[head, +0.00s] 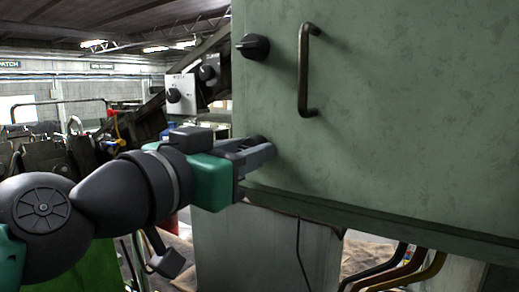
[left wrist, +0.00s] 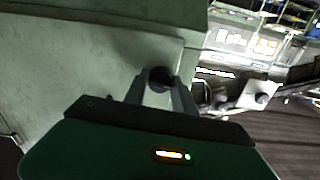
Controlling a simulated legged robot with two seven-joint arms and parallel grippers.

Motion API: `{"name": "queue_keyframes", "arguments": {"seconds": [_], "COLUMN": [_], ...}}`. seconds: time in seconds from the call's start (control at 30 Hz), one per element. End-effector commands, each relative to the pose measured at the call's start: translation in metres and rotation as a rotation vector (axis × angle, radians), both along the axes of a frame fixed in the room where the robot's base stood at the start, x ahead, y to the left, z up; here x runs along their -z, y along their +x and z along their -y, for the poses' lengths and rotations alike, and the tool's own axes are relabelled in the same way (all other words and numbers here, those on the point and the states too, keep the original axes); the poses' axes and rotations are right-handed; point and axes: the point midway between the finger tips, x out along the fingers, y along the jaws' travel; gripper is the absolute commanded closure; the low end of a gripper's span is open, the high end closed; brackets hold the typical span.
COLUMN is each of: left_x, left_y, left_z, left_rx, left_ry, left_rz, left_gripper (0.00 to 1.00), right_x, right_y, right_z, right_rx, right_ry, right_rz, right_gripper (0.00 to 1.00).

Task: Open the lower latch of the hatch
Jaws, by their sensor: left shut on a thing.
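The hatch (head: 400,110) is a pale green metal door with a dark vertical handle (head: 304,70). It also fills the left of the left wrist view (left wrist: 80,70). The upper latch is a black knob (head: 252,46) near the hatch's left edge. The lower latch (head: 257,141) is a similar black knob below it, mostly hidden by my gripper. My left gripper (head: 262,153) reaches it from the left and is shut on it. In the left wrist view the latch (left wrist: 160,78) sits between the fingertips (left wrist: 160,90). My right gripper is not in view.
A grey box with black knobs (head: 181,94) stands behind and left of the hatch. Coloured hoses (head: 410,272) run below the hatch at the lower right. The space in front of the door's handle is clear.

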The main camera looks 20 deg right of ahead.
Motion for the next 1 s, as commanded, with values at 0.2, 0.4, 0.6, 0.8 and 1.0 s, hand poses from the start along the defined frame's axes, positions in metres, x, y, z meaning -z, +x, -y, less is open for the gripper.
{"name": "queue_keyframes", "arguments": {"seconds": [0.2,0.4,0.6,0.8,1.0], "left_x": [0.007,0.003,0.007,0.003,0.003], "left_y": [0.001,0.001,0.002,0.001,0.001], "left_z": [0.000,0.000,0.000,0.000,0.001], "left_rx": [-0.003,-0.001,-0.003,0.001,0.003], "left_ry": [0.160,0.263,0.431,0.559,0.557], "left_rz": [0.205,0.334,0.548,0.709,0.707], "left_gripper": [1.00,1.00,1.00,1.00,0.60], "right_x": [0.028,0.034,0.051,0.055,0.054], "right_y": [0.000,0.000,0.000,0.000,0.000], "right_z": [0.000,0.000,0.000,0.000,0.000], "right_rx": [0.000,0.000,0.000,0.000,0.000], "right_ry": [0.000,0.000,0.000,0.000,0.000], "right_rz": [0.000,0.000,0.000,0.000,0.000], "right_gripper": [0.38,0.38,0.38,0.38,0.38]}}
